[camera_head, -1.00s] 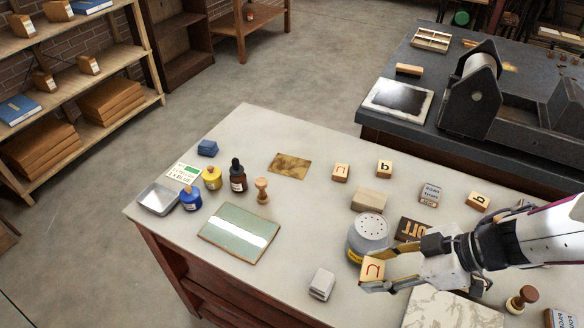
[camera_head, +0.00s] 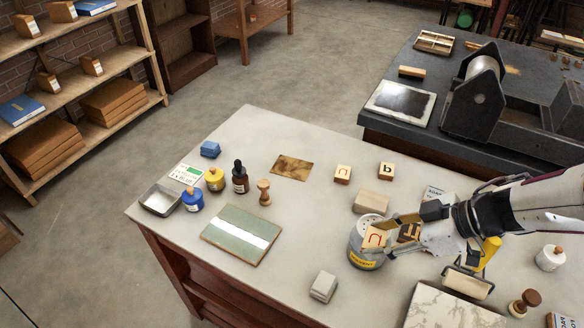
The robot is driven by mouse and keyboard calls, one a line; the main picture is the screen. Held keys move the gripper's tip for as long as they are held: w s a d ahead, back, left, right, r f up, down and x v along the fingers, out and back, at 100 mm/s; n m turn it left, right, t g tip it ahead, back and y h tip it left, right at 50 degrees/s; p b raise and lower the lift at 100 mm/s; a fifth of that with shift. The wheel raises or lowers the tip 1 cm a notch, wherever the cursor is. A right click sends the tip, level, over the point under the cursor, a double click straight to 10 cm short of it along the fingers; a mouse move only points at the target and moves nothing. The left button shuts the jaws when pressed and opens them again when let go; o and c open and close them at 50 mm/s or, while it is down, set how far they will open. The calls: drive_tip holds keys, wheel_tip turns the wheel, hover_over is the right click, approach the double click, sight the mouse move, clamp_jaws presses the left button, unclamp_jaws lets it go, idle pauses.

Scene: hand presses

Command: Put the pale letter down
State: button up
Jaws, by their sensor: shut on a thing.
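The pale letter block (camera_head: 375,238) with a red letter is held at the tips of my gripper (camera_head: 385,235). It shows in front of the grey tin with a yellow label (camera_head: 366,260). I cannot tell whether it touches the tin. My gripper is shut on the block and comes in from the right. Two other pale letter blocks lie on the table, one with a red letter (camera_head: 343,174) and one with a black letter (camera_head: 386,171). A darker block behind my gripper is partly hidden.
A plain wooden block (camera_head: 372,201), a grey block (camera_head: 323,286), a roller with a yellow handle (camera_head: 468,284), a marbled sheet (camera_head: 450,308) and a white jar (camera_head: 550,258) surround the gripper. The pale table (camera_head: 310,235) is clear left of the tin.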

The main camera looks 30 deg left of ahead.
drive_tip(key=w+a+m+t, duration=0.2)
drive_tip(key=w+a, duration=0.9)
drive_tip(key=w, duration=0.2)
drive_tip(key=m+t, duration=0.2)
drive_tip(key=m, duration=0.2)
hover_over(292, 173)
drive_tip(key=s+d, duration=0.1)
drive_tip(key=d, duration=0.2)
drive_tip(key=shift+t+h, duration=0.3)
drive_tip(key=shift+h, duration=0.1)
drive_tip(key=shift+s+f, duration=0.1)
drive_tip(key=shift+f, duration=2)
drive_tip(key=shift+f, duration=0.1)
drive_tip(key=shift+f, duration=3.05)
drive_tip(key=shift+f, duration=0.1)
drive_tip(key=shift+f, duration=1.75)
drive_tip(key=shift+f, duration=0.1)
